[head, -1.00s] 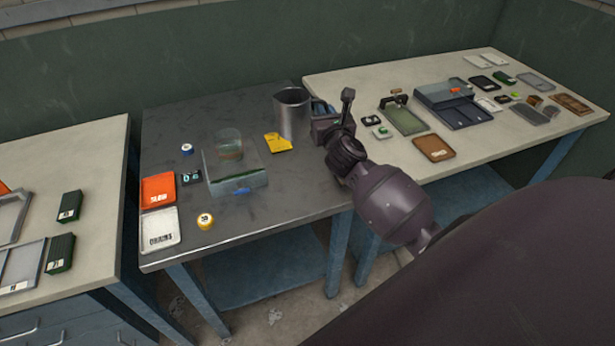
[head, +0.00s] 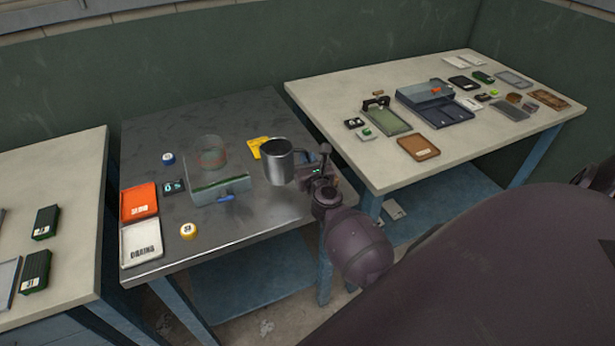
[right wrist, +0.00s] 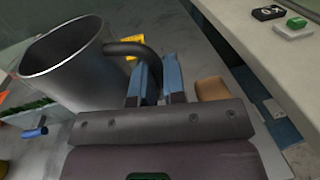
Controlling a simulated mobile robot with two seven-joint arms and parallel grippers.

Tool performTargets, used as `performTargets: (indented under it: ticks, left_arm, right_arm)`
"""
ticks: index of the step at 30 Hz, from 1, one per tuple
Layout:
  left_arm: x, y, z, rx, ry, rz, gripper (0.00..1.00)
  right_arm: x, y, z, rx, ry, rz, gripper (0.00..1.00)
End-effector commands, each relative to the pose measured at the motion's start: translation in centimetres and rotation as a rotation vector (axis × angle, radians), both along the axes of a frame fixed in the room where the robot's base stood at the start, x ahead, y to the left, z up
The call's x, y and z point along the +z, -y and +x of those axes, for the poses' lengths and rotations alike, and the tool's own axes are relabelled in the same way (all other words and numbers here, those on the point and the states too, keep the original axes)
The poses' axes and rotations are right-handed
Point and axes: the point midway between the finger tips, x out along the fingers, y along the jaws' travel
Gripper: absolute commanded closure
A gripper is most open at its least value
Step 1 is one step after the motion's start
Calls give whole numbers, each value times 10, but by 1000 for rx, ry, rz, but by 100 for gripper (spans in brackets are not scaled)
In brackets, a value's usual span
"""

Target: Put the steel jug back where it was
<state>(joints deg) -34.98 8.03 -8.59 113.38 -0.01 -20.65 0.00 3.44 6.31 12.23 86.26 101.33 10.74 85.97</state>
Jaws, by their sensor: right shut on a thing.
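The steel jug (head: 279,163) is upright in the head view, in front of the yellow card on the dark middle table. My right gripper (head: 310,168) is at its right side. In the right wrist view, the jug (right wrist: 65,65) fills the upper left with its open mouth showing. The blue fingers of my right gripper (right wrist: 158,82) are shut on the jug's dark handle (right wrist: 135,48). The jug seems to be held above the tabletop, but its base is not clear in the wrist view. My left gripper is not in view.
On the dark table (head: 255,215) are a clear tank (head: 219,188) with a blue tap, a glass cylinder (head: 211,150), an orange tray (head: 139,202), a white tray (head: 142,241) and a yellow card (head: 256,147). The right table (head: 350,150) holds several trays.

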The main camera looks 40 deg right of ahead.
Motion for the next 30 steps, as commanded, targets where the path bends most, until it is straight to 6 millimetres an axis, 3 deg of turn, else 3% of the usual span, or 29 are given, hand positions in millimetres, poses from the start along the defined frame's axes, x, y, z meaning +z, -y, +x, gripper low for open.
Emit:
performTargets:
  ticks: [8, 18, 30]
  left_arm:
    - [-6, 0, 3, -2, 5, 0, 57]
    - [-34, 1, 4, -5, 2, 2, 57]
    - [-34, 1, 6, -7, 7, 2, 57]
  right_arm:
    - [-9, 0, 1, 0, 2, 0, 100]
    - [-44, 0, 0, 0, 0, -1, 100]
    - [-45, 0, 0, 0, 2, 0, 100]
